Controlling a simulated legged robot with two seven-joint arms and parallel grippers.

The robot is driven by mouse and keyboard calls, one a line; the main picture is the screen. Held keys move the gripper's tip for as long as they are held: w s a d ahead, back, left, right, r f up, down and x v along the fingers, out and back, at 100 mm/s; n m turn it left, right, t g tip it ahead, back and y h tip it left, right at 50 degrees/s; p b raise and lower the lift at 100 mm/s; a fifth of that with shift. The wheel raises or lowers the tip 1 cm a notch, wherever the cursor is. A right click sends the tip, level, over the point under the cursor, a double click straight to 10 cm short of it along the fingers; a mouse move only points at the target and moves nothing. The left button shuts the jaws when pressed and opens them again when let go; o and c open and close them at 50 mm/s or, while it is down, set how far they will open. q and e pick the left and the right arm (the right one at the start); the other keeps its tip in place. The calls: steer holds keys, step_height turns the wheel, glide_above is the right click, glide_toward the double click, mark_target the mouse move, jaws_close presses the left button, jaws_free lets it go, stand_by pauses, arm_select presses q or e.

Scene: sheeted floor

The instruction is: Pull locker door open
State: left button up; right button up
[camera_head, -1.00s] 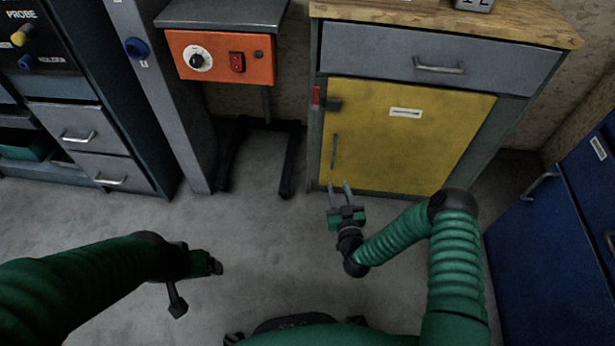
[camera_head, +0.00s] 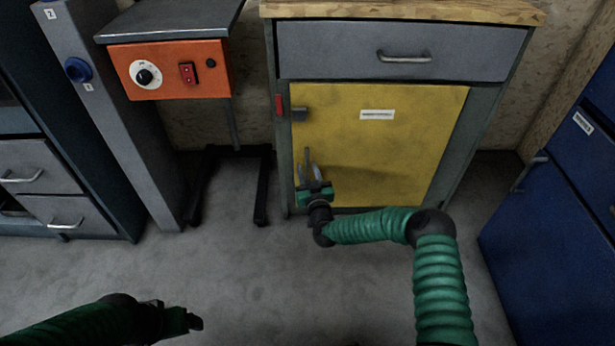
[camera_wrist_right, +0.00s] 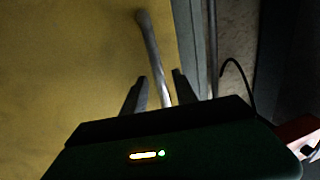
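The yellow locker door (camera_head: 400,135) is closed in the front of a grey cabinet. Its slim vertical handle (camera_head: 307,153) is near the door's left edge, partly hidden by my right gripper. My right gripper (camera_head: 309,172) is at the handle's lower part, fingers pointing toward the door. In the right wrist view the handle (camera_wrist_right: 149,45) runs down between the two spread fingers of my right gripper (camera_wrist_right: 159,85), with gaps beside it. My left gripper (camera_head: 194,321) is low at the left, away from the door; its finger gap is unclear.
A grey drawer (camera_head: 345,50) is above the door, under a wooden top. An orange control box (camera_head: 170,70) on a dark stand is to the left. A blue cabinet (camera_head: 550,220) stands at the right. The floor (camera_head: 270,270) before the door is clear.

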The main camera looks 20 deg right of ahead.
steer(key=shift+w+a+r, duration=0.1)
steer(key=shift+w+r, duration=0.05)
jaws_close()
stand_by(1.4)
